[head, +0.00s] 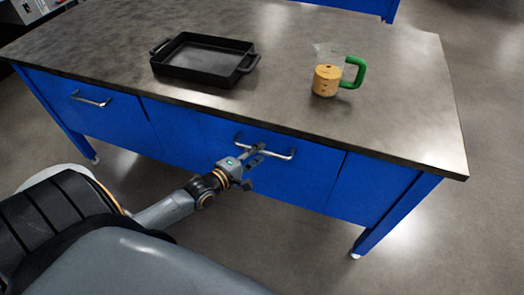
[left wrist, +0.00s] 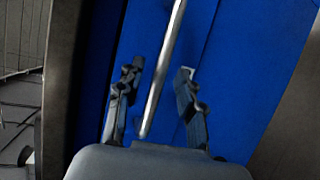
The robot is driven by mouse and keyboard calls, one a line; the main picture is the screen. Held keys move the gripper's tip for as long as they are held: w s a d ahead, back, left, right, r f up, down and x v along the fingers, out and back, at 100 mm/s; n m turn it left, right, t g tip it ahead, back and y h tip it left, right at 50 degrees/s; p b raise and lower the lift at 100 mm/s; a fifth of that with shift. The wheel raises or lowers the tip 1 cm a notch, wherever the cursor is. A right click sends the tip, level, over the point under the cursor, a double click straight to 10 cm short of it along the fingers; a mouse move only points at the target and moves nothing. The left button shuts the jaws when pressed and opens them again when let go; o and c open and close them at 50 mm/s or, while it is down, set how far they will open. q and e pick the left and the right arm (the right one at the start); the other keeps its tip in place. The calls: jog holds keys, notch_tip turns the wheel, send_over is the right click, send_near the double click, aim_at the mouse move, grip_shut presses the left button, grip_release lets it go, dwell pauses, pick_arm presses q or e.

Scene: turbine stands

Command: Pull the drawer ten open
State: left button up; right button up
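The blue workbench has two drawers with silver bar handles, and I see no number on either. My left gripper (head: 252,160) is at the handle (head: 282,156) of the right-hand drawer (head: 308,178), which looks shut. In the left wrist view, my left gripper (left wrist: 158,72) has its two fingers apart. The handle bar (left wrist: 164,70) runs between them with visible gaps on both sides, in front of the blue drawer front (left wrist: 222,65). How deep the bar lies between the fingers is hard to tell. My right gripper is not in view.
The other drawer's handle (head: 90,99) is on the left. Floor is clear right of the bench.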

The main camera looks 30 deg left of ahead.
pick_arm(q)
jog(key=shift+x, duration=1.3)
jog(key=shift+c, duration=0.4)
grip_shut()
